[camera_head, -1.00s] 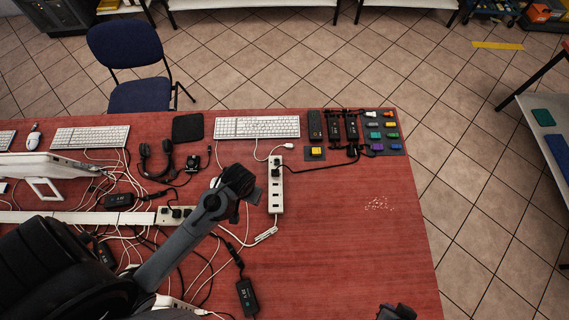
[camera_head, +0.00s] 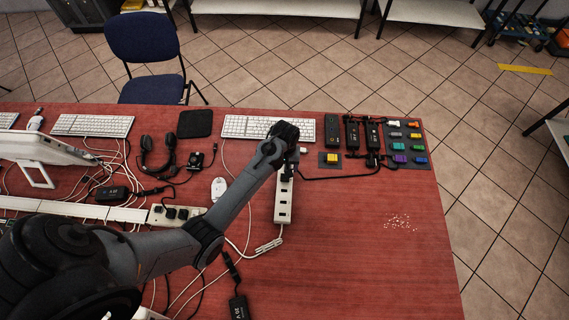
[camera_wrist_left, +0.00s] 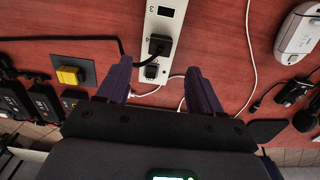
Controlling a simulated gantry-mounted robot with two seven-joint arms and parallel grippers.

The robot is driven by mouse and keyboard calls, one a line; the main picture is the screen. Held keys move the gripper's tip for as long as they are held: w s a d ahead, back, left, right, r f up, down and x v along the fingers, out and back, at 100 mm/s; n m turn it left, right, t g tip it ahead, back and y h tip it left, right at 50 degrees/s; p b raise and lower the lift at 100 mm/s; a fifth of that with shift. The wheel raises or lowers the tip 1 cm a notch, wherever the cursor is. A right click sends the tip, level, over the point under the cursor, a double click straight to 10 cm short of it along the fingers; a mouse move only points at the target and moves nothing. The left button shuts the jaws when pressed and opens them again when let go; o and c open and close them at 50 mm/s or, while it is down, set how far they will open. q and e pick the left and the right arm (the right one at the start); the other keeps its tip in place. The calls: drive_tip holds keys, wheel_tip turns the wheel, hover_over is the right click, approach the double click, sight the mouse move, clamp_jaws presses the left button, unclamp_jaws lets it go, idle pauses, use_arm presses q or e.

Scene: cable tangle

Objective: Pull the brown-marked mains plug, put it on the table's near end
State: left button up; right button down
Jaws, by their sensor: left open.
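My left gripper (camera_head: 285,135) is open and empty above the far end of a white power strip (camera_head: 284,207). In the left wrist view its two fingers (camera_wrist_left: 158,88) stand apart, on either side of that end of the strip (camera_wrist_left: 152,22). A black plug (camera_wrist_left: 159,45) with a dark cable sits in the socket by the number 4, slightly beyond the fingertips. A smaller black part (camera_wrist_left: 151,71) lies between the fingers. I cannot make out a brown mark on either. In the head view my gripper partly hides this end. My right gripper is not in view.
Several black plugs sit in a second strip (camera_head: 172,214) to the left, among tangled cables. A white mouse (camera_head: 218,190) and a keyboard (camera_head: 240,127) lie nearby.

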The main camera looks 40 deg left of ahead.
use_arm(q)
wheel_tip(320, 180, down, 8)
drive_tip(key=shift+f+b, duration=0.1)
drive_tip(key=shift+b, duration=0.45)
clamp_jaws()
idle(0.5)
drive_tip(key=shift+r+p, duration=0.25)
drive_tip(key=shift+p, duration=0.05)
drive_tip(key=shift+r, duration=0.15)
drive_tip(key=shift+r+p, duration=1.25)
drive_tip(key=shift+p, duration=0.25)
